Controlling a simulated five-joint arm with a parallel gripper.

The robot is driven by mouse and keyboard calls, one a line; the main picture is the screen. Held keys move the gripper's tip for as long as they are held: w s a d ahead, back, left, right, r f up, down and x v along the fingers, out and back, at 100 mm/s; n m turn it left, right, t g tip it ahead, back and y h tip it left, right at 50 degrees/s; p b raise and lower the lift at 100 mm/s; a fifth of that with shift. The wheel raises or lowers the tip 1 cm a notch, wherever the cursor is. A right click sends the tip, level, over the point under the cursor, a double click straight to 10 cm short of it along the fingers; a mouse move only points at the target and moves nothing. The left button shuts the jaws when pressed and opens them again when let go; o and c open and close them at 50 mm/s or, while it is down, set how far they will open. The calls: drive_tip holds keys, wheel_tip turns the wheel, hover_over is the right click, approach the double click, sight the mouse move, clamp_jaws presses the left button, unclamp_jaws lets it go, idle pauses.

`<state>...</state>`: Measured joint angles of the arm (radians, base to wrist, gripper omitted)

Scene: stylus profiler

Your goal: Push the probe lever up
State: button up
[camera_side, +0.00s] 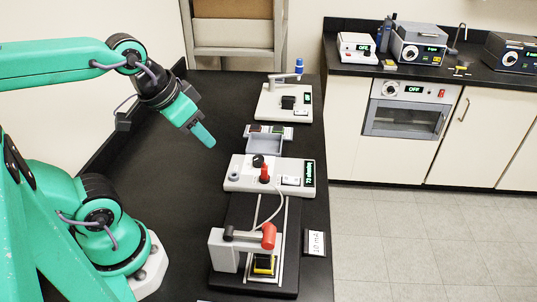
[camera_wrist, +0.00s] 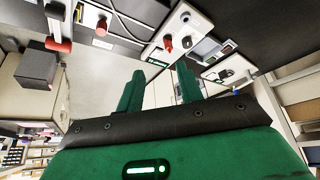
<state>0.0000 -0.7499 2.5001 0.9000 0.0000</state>
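The stylus profiler, with a pale grey block (camera_side: 222,250) on a black base, stands at the near end of the black bench in the side view. A small yellow-and-black piece (camera_side: 263,265) sits below the grip. In the wrist view the red grip (camera_wrist: 102,27) appears at the upper left. My gripper (camera_side: 206,138) is in the air over the bench, well behind and left of the lever. Its green fingers (camera_wrist: 160,69) are apart with nothing between them.
A control box (camera_side: 243,184) with a red knob and green display stands behind the profiler. A grey tray (camera_side: 263,146) and another white unit (camera_side: 270,105) stand farther back. A labelled plate (camera_side: 315,243) lies right of the profiler. The bench left of these is clear.

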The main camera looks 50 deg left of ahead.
drive_tip(key=o, duration=0.5)
drive_tip(key=m+g, duration=0.6)
drive_tip(key=m, duration=0.3)
hover_over(269, 233)
wheel_tip(269, 233, down, 4)
drive_tip(key=shift+d+r, duration=0.1)
drive_tip(key=shift+f, duration=0.2)
drive_tip(key=shift+f, duration=3.75)
clamp_jaws()
